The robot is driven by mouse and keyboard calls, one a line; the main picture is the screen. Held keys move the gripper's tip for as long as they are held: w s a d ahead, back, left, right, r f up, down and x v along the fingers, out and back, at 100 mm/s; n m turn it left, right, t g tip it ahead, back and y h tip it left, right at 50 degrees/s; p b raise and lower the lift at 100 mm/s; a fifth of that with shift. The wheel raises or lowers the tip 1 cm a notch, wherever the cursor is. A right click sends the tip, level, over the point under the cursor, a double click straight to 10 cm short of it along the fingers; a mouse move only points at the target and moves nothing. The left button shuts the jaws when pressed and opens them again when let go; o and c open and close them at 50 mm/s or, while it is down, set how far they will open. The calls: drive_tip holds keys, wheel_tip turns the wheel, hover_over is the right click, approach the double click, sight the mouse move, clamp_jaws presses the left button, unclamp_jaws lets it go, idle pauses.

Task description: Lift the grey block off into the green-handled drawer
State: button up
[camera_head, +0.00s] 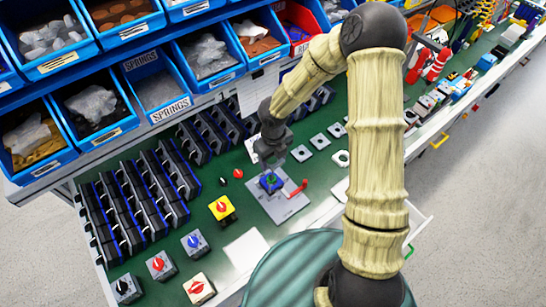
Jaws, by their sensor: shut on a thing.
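My gripper (268,158) is at the end of my arm, pointing down just above a grey plate (285,205) on the green bench. It is shut on a small dark grey piece, which looks like the grey block; the fingers hide most of it. Below the gripper, a blue block with a green top (271,182) sits on the plate, beside a red lever (297,188). I cannot tell whether the held piece still touches it. A white drawer (420,217) stands open at the bench's front edge, right of my arm; a green handle (408,251) shows at its front.
Rotary switches with yellow (222,209), blue, red and black parts stand at the front left. Rows of black holders (135,205) fill the left side. Blue bins (95,105) hang behind. Square grey plates (320,141) lie right of the gripper. My arm crosses between the plate and the drawer.

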drive_tip(key=shift+r+p, duration=2.85)
drive_tip(key=shift+p, duration=0.25)
drive_tip(key=shift+f, duration=0.1)
drive_tip(key=w+d+f+n+b, duration=0.1)
drive_tip(key=d+f+n, duration=0.5)
drive_tip(key=n, duration=0.8)
drive_tip(key=w+d+f+n+b, duration=0.1)
drive_tip(key=d+f+n+b, duration=0.3)
drive_tip(key=n, duration=1.1)
drive_tip(key=shift+w+d+f, duration=0.35)
drive_tip(key=shift+d+f, duration=0.9)
drive_tip(key=shift+d, duration=0.15)
